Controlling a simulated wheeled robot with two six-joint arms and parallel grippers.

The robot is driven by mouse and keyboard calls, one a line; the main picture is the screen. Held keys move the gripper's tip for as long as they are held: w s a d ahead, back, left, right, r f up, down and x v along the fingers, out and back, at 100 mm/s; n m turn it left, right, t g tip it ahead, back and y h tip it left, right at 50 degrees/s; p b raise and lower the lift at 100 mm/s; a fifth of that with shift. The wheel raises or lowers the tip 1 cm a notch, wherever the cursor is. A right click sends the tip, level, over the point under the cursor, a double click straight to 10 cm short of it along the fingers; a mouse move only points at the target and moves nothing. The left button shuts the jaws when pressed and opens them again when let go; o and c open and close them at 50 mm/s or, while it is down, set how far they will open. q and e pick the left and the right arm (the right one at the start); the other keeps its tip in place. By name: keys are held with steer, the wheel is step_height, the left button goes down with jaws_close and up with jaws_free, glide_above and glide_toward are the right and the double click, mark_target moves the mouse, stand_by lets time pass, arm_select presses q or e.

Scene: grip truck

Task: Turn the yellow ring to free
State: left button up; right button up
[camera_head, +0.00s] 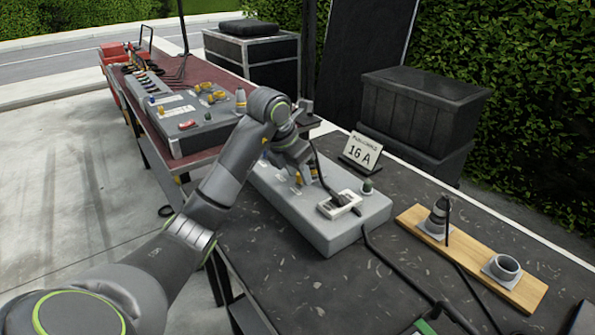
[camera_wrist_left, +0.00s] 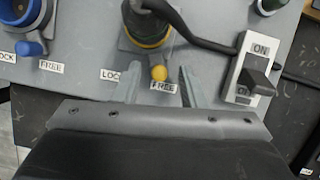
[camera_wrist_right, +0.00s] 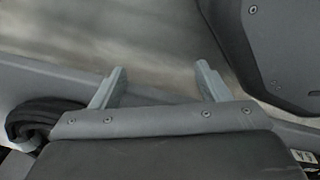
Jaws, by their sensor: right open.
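The yellow ring (camera_wrist_left: 148,42) sits around a black plug on a grey box (camera_head: 342,238), with a cable leaving the plug to the right. Its round yellow knob (camera_wrist_left: 158,73) is just above the FREE label (camera_wrist_left: 163,86); the LOCK label (camera_wrist_left: 110,75) is to the left. My left gripper (camera_wrist_left: 161,72) is open, one finger on each side of the knob, with visible gaps; contact cannot be told. In the head view my left gripper (camera_head: 298,160) is over the box and partly hides its sockets. My right gripper (camera_wrist_right: 161,66) is open and empty.
A blue ring socket (camera_wrist_left: 22,25) is left of the yellow one. An ON switch (camera_wrist_left: 252,72) is close on the right. A wooden board (camera_head: 472,262) with two holders lies to the right, and a 16 A sign (camera_head: 363,152) stands behind the box. Black cables cross the table.

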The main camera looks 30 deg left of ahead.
arm_select(q)
steer(key=shift+s+r+p, duration=0.15)
steer(key=shift+r+p, duration=0.3)
steer(key=shift+r, duration=0.05)
steer(key=shift+p+v, duration=0.95)
steer(key=shift+v, duration=0.2)
steer(key=p+v, duration=1.2)
steer(key=v, duration=0.2)
arm_select(e)
step_height(320, 180, up, 14)
steer(key=s, duration=0.1)
steer(key=shift+s, duration=0.3)
steer(key=shift+a, duration=0.15)
